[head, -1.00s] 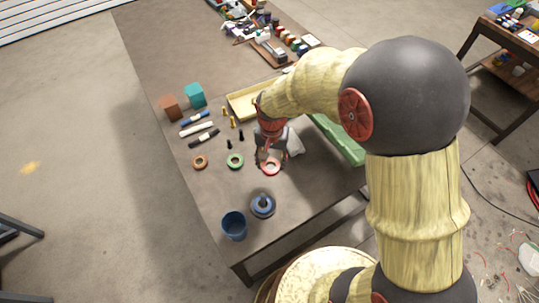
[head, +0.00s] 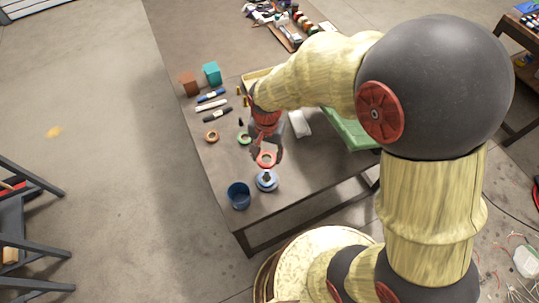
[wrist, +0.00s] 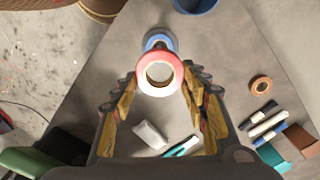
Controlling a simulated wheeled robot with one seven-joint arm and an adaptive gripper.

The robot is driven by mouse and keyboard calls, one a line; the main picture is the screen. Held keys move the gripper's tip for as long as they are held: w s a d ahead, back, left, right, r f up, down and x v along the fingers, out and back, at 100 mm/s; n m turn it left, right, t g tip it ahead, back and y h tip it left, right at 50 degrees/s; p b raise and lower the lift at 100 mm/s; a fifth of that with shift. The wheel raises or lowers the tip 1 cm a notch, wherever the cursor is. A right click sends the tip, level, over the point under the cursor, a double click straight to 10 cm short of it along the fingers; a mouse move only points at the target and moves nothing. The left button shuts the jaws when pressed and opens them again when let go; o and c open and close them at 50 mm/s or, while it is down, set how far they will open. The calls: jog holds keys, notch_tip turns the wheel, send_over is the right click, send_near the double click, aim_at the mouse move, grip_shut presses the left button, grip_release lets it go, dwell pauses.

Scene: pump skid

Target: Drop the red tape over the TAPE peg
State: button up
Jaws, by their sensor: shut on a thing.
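My gripper (head: 266,152) is shut on the red tape (head: 258,160), a red ring with a pale inner band. In the wrist view the red tape (wrist: 143,76) lies flat between the fingertips (wrist: 160,84), its hole facing the camera. The TAPE peg (head: 267,173) is a dark post with a blue ring (head: 267,184) around its foot. In the head view it stands just in front of the held tape. In the wrist view the blue ring (wrist: 158,39) shows partly behind the tape, so the tape hangs above and beside the peg, apart from it.
A dark blue cup (head: 239,196) stands left of the peg. A green tape (head: 244,138) and an orange tape (head: 212,136) lie farther back, with several markers (head: 211,105) beyond. The table's front edge is close.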

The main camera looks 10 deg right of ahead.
jog(key=shift+f+b, duration=1.9)
jog(key=shift+f, duration=0.65)
jog(key=shift+f, duration=0.4)
jog(key=o, duration=1.1)
jog(key=shift+r, duration=0.1)
notch_tip(320, 180, up, 12)
